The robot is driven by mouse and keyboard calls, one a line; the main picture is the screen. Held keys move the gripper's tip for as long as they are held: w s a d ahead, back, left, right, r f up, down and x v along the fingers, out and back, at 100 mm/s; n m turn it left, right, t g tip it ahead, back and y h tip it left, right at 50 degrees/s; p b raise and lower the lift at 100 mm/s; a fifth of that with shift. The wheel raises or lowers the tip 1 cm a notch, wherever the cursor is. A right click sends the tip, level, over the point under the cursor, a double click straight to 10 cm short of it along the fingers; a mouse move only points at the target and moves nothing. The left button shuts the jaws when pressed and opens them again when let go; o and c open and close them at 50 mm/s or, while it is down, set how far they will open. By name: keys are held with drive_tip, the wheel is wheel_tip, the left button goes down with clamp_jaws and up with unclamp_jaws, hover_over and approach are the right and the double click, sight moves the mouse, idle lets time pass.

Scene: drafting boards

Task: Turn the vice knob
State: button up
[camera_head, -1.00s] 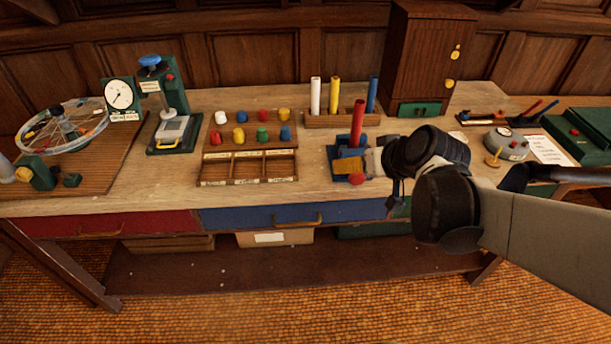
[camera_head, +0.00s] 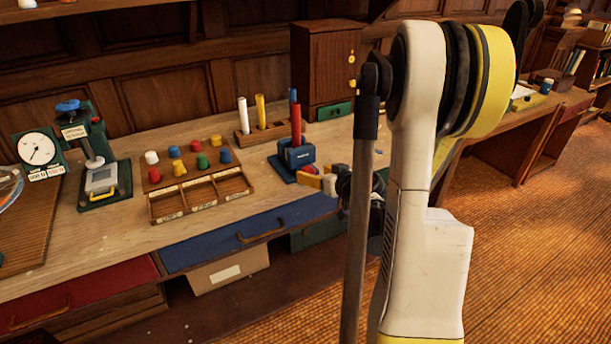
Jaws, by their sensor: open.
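The small blue vice (camera_head: 297,154) stands on the bench near its front edge and holds an upright red rod (camera_head: 296,124). Its red knob (camera_head: 309,169) shows as a small patch on the side facing my gripper. My gripper (camera_head: 312,177) is open, with an orange-yellow fingertip close beside the knob. The other fingertip is hard to make out. I cannot tell whether a finger touches the knob. My arm hides the bench right of the gripper.
White, yellow and blue rods stand in a wooden holder (camera_head: 246,138) behind the vice. Left are a compartment tray (camera_head: 180,214) with coloured pegs behind it and a green press with a dial (camera_head: 38,148). A wooden cabinet (camera_head: 322,65) stands behind. Drawers (camera_head: 245,238) line the bench front.

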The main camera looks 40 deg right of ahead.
sight(310, 172)
drive_tip(key=b+x, duration=0.1)
drive_tip(key=x, duration=0.3)
drive_tip(key=shift+w, duration=0.15)
drive_tip(key=c, duration=1.2)
